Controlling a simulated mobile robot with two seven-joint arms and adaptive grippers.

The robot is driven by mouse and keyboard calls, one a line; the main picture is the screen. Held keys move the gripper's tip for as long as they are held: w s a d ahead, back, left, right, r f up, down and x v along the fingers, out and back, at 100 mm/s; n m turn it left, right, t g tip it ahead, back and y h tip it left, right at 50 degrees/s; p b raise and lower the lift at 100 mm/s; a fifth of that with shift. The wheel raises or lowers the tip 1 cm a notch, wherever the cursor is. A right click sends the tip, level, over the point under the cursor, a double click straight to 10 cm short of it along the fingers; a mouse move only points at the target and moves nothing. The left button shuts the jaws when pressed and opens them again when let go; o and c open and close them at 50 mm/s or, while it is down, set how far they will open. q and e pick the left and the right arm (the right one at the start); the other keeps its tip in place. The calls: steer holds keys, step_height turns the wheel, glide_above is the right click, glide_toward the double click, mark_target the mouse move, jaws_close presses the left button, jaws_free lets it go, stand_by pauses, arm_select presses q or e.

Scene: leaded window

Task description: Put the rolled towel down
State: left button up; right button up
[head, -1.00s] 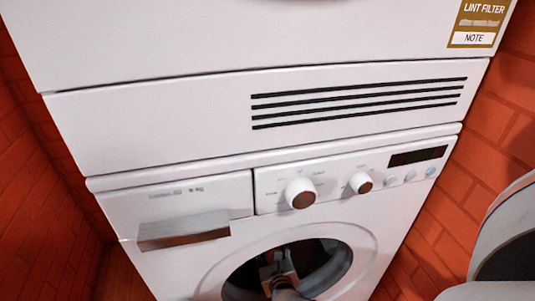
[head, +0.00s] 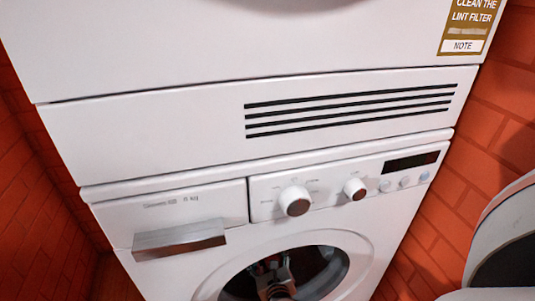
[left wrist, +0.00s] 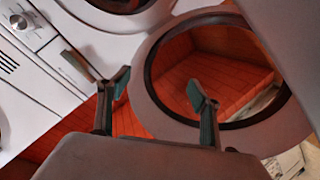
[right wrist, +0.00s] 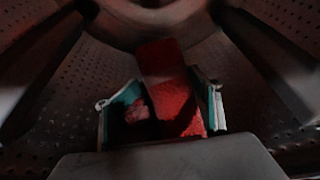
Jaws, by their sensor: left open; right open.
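The rolled towel (right wrist: 168,80) is red and lies inside the perforated metal drum (right wrist: 270,90) in the right wrist view. A paler pink end of the roll shows at its left. My right gripper (right wrist: 160,106) is open, with one finger on each side of the towel. I cannot tell whether either finger touches it. In the head view my right gripper (head: 276,278) is seen within the washing machine's round opening, and the towel cannot be made out there. My left gripper (left wrist: 158,92) is open and empty, in front of the round door in the left wrist view.
The white washing machine (head: 225,245) stands under another white appliance (head: 200,40), between orange-red brick walls. The round washer door (left wrist: 165,115) hangs open in the left wrist view. A drawer handle (head: 180,240) sticks out at the machine's upper left.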

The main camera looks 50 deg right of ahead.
steer(key=shift+s+a+f, duration=0.15)
steer(key=shift+s+f, duration=0.25)
steer(key=shift+f, duration=0.1)
steer(key=shift+r, duration=0.5)
arm_select(q)
steer(key=a+m+p, duration=0.2)
steer(key=m, duration=0.1)
steer(key=shift+w+f+g, duration=0.15)
steer(key=shift+g, duration=0.15)
arm_select(e)
steer(key=r+v, duration=0.1)
steer(key=v, duration=0.6)
arm_select(q)
steer(key=shift+d, duration=0.2)
arm_select(e)
steer(key=shift+w+r, duration=0.1)
